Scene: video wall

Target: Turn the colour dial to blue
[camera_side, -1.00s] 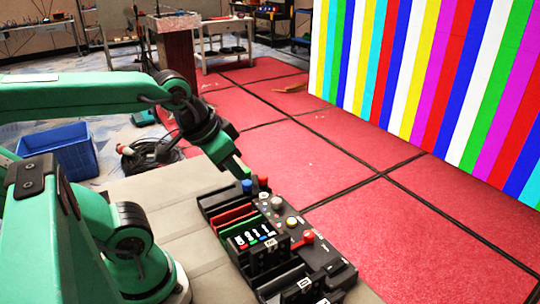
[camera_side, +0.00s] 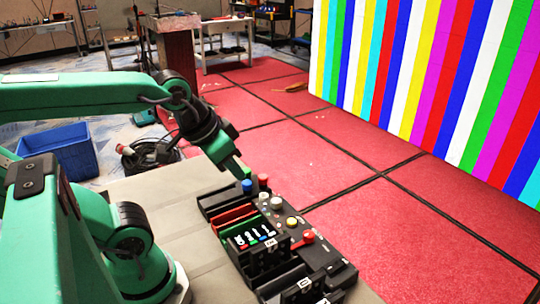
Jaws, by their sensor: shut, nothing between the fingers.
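A black control panel (camera_side: 330,262) stands on the grey table. On it are a blue knob (camera_side: 247,186), a red knob (camera_side: 263,180), two pale grey knobs, one smaller (camera_side: 263,197) and one larger (camera_side: 276,203), a yellow button (camera_side: 291,222) and a red control (camera_side: 308,237). I cannot tell for sure which of these is the colour dial, nor read its setting. My gripper (camera_side: 243,171) is shut and empty, pointing down just above the blue knob. Whether its tip touches the knob cannot be told.
The video wall (camera_side: 440,80) at right shows many vertical colour stripes. A blue crate (camera_side: 58,153) stands at left. Red floor tiles (camera_side: 420,220) lie clear beyond the table.

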